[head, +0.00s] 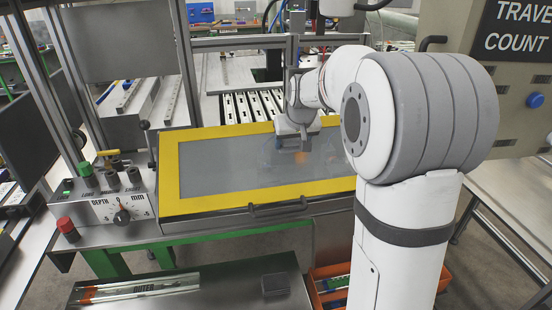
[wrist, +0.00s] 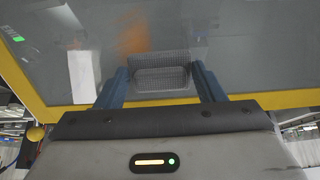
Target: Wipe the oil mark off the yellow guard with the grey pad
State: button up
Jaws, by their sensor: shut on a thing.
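The yellow guard (head: 230,205) is a yellow frame around a see-through grey panel, tilted over the machine; its yellow edge (wrist: 275,100) also crosses the wrist view. The oil mark is a blurred orange-brown smear (wrist: 133,36) on the panel, just beyond the pad and slightly left; it shows faintly in the head view (head: 302,158). My gripper (head: 298,143) is over the upper right part of the panel. Its two blue fingers are shut on the grey pad (wrist: 161,78), a ribbed block. Whether the pad touches the panel, I cannot tell.
A control box with a dial (head: 122,215) and coloured knobs stands left of the guard. A handle (head: 280,207) runs along the guard's front edge. A dark grey block (head: 276,284) and packaged slides (head: 135,290) lie on the lower shelf, beside an orange bin (head: 325,272).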

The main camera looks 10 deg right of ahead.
jog(key=shift+w+d+f+b, duration=0.15)
jog(key=shift+w+f+b, duration=0.25)
jog(key=shift+f, duration=0.2)
dwell(0.4)
jog(key=shift+s, duration=0.1)
jog(key=s+b, duration=0.1)
jog(key=s+f+b, duration=0.1)
jog(key=s, duration=0.1)
jog(key=s+f+b, duration=0.1)
jog(key=shift+s+f+b, duration=0.15)
jog(key=shift+s+b, duration=0.1)
jog(key=shift+b, duration=0.05)
jog(key=shift+w+r+p, duration=0.3)
jog(key=shift+p, duration=0.1)
jog(key=w, duration=0.1)
jog(key=w+r+p, duration=0.1)
jog(key=w+p, duration=0.1)
jog(key=shift+r, duration=0.25)
jog(key=shift+w+r, duration=0.15)
jog(key=shift+w, duration=0.3)
